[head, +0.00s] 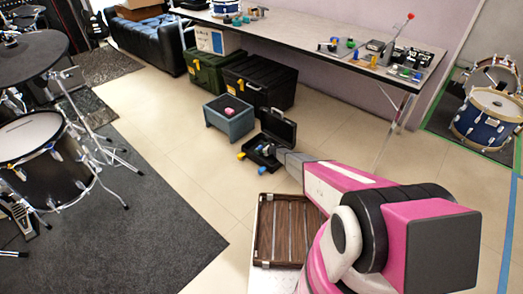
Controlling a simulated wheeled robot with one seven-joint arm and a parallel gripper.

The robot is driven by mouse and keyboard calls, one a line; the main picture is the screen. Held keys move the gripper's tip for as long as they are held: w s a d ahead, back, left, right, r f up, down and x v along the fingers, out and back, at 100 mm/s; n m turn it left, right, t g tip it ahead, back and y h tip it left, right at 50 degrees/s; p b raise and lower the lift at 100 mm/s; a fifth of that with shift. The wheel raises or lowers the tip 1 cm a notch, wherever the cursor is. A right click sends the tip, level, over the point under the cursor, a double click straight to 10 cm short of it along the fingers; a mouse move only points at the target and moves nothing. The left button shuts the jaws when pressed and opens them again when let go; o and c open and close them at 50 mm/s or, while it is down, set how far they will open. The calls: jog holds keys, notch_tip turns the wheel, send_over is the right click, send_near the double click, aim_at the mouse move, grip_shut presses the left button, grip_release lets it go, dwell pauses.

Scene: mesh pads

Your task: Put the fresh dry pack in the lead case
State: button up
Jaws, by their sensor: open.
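A small black case (281,127) stands open on the floor near the middle of the head view, its lid raised at the back. Small blue, white and yellow items lie in or at it, too small to tell apart. I cannot tell which item is the fresh dry pack. My gripper (278,153) shows as the grey end of my pink arm, open, overlapping the case's right side in the picture. My arm hides part of the floor, and I see nothing held.
Two large trunks, green (206,72) and black (259,82), stand behind under a long table (290,32). A brown slatted case (281,228) lies at the bottom middle. Drums and stands fill the left. Tiled floor (195,165) left of the cases is clear.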

jog(key=v, duration=0.7)
jog(key=shift+s+d, duration=0.15)
dwell(0.9)
